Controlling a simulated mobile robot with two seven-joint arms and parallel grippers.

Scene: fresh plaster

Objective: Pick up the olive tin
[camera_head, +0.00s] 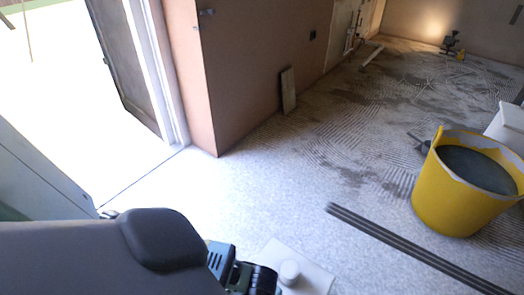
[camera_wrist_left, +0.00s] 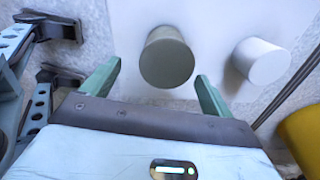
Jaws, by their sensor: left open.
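The olive tin (camera_wrist_left: 167,58) is a short, dull grey-green cylinder standing on a pale board (camera_wrist_left: 215,15) in the left wrist view. My left gripper (camera_wrist_left: 158,69) is open, with one green finger on each side of the tin in the picture. Bare gaps show between the fingers and the tin, and how far the fingers reach down beside it is hard to tell. In the head view my left arm and hand cover the place of the olive tin, so I do not see it there. My right gripper is not in view.
A white cylinder (camera_wrist_left: 262,60) stands right of the olive tin; it also shows in the head view (camera_head: 289,271). A yellow bucket (camera_head: 436,200) of grey material and dark strips (camera_head: 400,243) lie to the right. An open doorway is at the left.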

